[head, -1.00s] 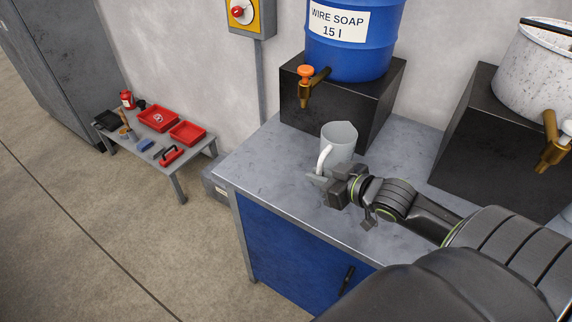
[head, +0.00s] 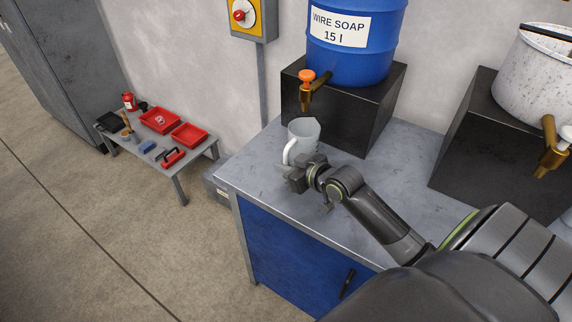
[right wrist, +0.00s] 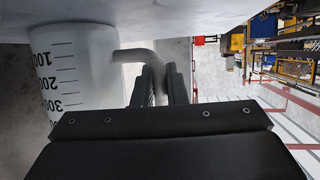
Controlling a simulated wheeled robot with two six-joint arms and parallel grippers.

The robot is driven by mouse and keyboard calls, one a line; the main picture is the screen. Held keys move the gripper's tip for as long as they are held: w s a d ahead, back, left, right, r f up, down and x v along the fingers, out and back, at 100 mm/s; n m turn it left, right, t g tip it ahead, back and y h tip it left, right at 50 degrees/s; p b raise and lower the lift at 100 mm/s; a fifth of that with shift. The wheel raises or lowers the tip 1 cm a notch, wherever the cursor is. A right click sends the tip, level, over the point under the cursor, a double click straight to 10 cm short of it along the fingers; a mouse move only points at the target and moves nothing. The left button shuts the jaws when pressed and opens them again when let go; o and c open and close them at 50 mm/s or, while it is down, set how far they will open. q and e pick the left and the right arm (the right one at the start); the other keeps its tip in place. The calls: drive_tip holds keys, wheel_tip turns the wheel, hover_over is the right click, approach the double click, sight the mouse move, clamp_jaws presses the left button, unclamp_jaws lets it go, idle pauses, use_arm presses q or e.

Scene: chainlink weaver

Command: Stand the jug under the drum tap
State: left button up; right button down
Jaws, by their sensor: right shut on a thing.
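The jug (head: 304,134) is a pale grey-white measuring jug with a handle, and it looks upright at the front of the bench top. In the right wrist view the jug (right wrist: 75,80) shows dark graduation marks. My right gripper (head: 299,177) is shut on the jug's handle, which also shows between the fingers (right wrist: 158,75). The drum tap (head: 307,92), brass with an orange knob, sticks out from the blue drum (head: 358,60). In the head view the jug's mouth is just below the spout. I cannot tell whether the jug touches the bench. My left gripper is not in view.
The blue drum stands on a black block (head: 350,118) on the grey bench (head: 400,180). A speckled pot (head: 540,75) with another brass tap (head: 551,152) stands at the right. A low table (head: 190,158) with red trays is at the left.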

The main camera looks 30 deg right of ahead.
drive_tip(key=shift+f, duration=0.2)
drive_tip(key=c, duration=1.5)
unclamp_jaws()
drive_tip(key=shift+r, duration=0.1)
drive_tip(key=shift+o, duration=0.2)
drive_tip(key=shift+r, duration=0.15)
drive_tip(key=v, duration=1.2)
drive_tip(key=shift+p, duration=0.4)
